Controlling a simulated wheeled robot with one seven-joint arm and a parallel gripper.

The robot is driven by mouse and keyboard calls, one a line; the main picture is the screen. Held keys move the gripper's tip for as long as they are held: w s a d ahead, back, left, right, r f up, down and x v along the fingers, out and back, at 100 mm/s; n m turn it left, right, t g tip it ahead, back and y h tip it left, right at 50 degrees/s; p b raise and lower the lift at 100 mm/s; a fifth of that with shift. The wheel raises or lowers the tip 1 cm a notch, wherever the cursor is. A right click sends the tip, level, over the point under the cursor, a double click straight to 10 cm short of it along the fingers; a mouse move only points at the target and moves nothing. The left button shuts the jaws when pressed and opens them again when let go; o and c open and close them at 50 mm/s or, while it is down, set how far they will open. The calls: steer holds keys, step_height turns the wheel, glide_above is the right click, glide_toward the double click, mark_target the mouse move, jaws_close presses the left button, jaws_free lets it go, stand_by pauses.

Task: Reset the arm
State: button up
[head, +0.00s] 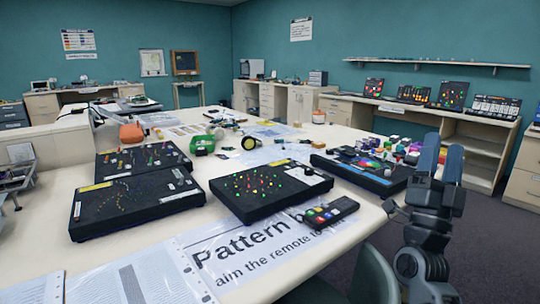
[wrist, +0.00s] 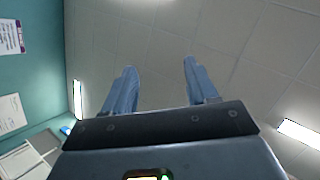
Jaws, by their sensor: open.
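My gripper (head: 441,158) is raised at the right of the head view, its fingers pointing up. It stands beside the right edge of the table (head: 120,262), apart from the things on it. In the wrist view my gripper (wrist: 158,85) has its two blue-grey fingers spread with nothing between them. Behind them are the ceiling and part of a teal wall. My arm below the gripper is folded upright at the right edge of the head view.
Black pegboard panels (head: 268,190) and a remote (head: 330,211) lie on the table. A printed sign (head: 270,255) lies at its front edge. A dark chair (head: 372,278) stands close left of my arm. Cabinets (head: 480,135) line the wall; floor shows at right.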

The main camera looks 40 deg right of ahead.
steer(key=s+a+f+n+t+y, duration=0.2)
steer(key=a+f+n+t+y, duration=1.2)
steer(key=a+n+y, duration=0.7)
steer(key=s+a+f+n+g+y, duration=0.1)
steer(key=s+a+f+g+y, duration=0.2)
steer(key=s+a, duration=0.3)
steer(key=s+a+f+n+g+y+p, duration=0.1)
steer(key=s+a+f+g+y, duration=0.3)
steer(key=s+a, duration=0.3)
steer(key=shift+s+a+f+g, duration=0.25)
steer(key=shift+s+f+g, duration=0.6)
steer(key=shift+s, duration=0.3)
steer(key=shift+r, duration=0.1)
stand_by(1.3)
